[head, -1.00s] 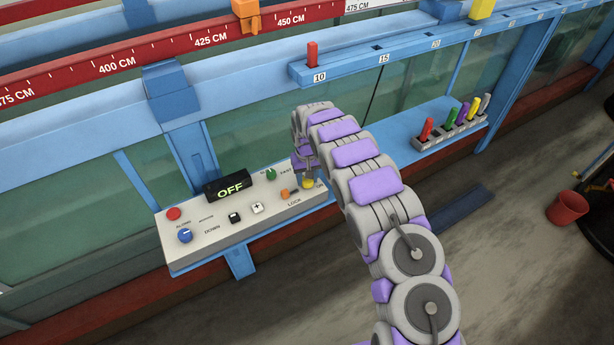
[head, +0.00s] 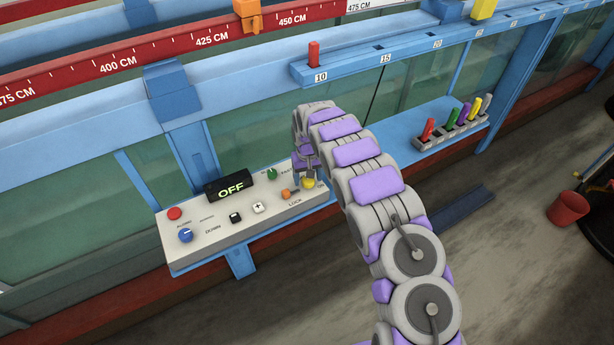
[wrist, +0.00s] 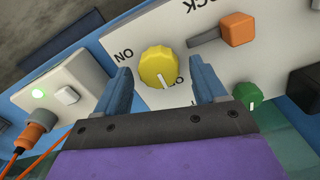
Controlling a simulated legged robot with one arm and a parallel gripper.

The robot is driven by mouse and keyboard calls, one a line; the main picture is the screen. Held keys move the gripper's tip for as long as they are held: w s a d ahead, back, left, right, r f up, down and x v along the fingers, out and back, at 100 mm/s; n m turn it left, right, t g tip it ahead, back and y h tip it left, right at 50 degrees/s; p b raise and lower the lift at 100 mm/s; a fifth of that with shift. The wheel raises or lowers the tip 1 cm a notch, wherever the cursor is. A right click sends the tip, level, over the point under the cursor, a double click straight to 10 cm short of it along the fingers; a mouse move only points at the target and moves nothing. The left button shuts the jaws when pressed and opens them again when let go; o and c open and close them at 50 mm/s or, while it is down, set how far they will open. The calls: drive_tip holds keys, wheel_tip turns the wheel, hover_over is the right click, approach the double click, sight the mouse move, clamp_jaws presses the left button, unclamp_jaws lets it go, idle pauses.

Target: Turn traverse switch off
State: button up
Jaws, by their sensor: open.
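A yellow knob (wrist: 159,67) sits on the white control panel (head: 205,233). In the wrist view its white mark points down the picture, toward a partly hidden label beginning with "O"; an "ON" label is on its left. My gripper (wrist: 160,72) is open, with one blue finger on each side of the knob; I cannot tell whether they touch it. In the head view the gripper (head: 307,172) is at the panel's right end, over the yellow knob (head: 308,184). The black display (head: 229,187) reads "OFF".
An orange lever (wrist: 238,29) marked "LOCK" and a green knob (wrist: 245,95) are close to the gripper. A red button (head: 174,213) and blue knob (head: 185,235) are at the panel's left. A rack (head: 450,133) of coloured pieces stands on the blue ledge.

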wheel_tip(320, 180, up, 17)
drive_tip(key=shift+p, duration=0.3)
drive_tip(key=shift+r, duration=0.1)
idle(0.5)
drive_tip(key=s+d+r+m+b, duration=0.1)
drive_tip(key=s+d+r, duration=0.2)
drive_tip(key=s+d, duration=0.25)
drive_tip(key=s+d+r+m+h+b, duration=0.1)
drive_tip(key=s+d+r+b, duration=0.15)
drive_tip(key=s+d, duration=0.35)
drive_tip(key=s+d+r+m, duration=0.1)
drive_tip(key=s+d+r, duration=0.3)
drive_tip(key=s, duration=0.4)
drive_tip(key=s+d+f+b, duration=0.1)
drive_tip(key=s+f, duration=0.1)
drive_tip(key=s, duration=0.8)
drive_tip(key=s+d+f+g+b, duration=0.1)
drive_tip(key=s+f, duration=0.1)
drive_tip(key=s, duration=0.8)
drive_tip(key=s+d+f+m+y+b, duration=0.1)
drive_tip(key=s+d+f+b, duration=0.1)
drive_tip(key=s, duration=0.9)
drive_tip(key=shift+f+g, duration=0.35)
drive_tip(key=shift+g, duration=0.05)
